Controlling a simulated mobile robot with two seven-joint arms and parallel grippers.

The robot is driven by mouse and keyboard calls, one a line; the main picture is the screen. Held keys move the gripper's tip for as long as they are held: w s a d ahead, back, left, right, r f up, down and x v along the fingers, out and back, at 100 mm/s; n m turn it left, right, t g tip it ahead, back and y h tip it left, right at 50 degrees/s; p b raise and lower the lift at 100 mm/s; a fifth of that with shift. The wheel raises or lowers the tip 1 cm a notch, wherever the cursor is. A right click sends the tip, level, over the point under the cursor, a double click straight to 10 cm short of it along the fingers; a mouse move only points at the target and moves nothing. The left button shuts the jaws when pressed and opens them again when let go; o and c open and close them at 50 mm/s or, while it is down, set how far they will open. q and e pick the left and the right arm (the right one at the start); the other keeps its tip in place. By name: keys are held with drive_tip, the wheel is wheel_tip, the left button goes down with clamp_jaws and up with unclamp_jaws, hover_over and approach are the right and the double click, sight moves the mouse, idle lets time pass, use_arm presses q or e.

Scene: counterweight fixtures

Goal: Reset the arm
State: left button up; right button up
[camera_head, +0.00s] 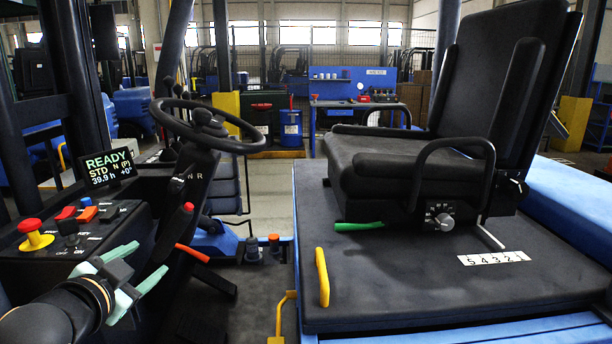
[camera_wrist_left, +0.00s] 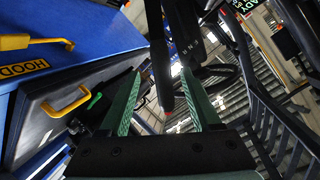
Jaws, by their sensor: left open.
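My left gripper (camera_head: 146,262) comes in from the lower left of the head view, beside the dash console. Its two green fingers are apart with nothing between them. In the left wrist view its fingers (camera_wrist_left: 165,98) are also spread, and a black bar (camera_wrist_left: 160,75) shows beyond the gap; I cannot tell how far off it is. A black lever with a red tip and an orange-red handle (camera_head: 192,253) are to the right of the gripper. The seat (camera_head: 400,165) has a looped black armrest (camera_head: 490,150) on its near side. My right gripper is not in view.
A steering wheel (camera_head: 235,143) and a READY display (camera_head: 108,168) stand above the console, which bears a red stop button (camera_head: 30,226). The dark hood (camera_head: 400,280) with a yellow handle (camera_head: 322,277) fills the right. The footwell between has some free room.

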use_arm(q)
drive_tip(key=s+d+f+n+g+h, duration=0.1)
drive_tip(key=s+d+f+g, duration=0.15)
drive_tip(key=f, duration=0.95)
drive_tip(key=s+d+f+n+g+h, duration=0.1)
drive_tip(key=d+f, duration=0.2)
drive_tip(key=f, duration=0.9)
drive_tip(key=s+d+f+n+g, duration=0.1)
drive_tip(key=s+d+f+n, duration=0.1)
drive_tip(key=s+f, duration=0.7)
drive_tip(key=s+d+f+n+g+p, duration=0.1)
drive_tip(key=s+d+f, duration=0.1)
drive_tip(key=s+f, duration=0.7)
drive_tip(key=shift+s+f+n+h, duration=0.3)
drive_tip(key=shift+s+n, duration=0.1)
drive_tip(key=shift+s, duration=0.35)
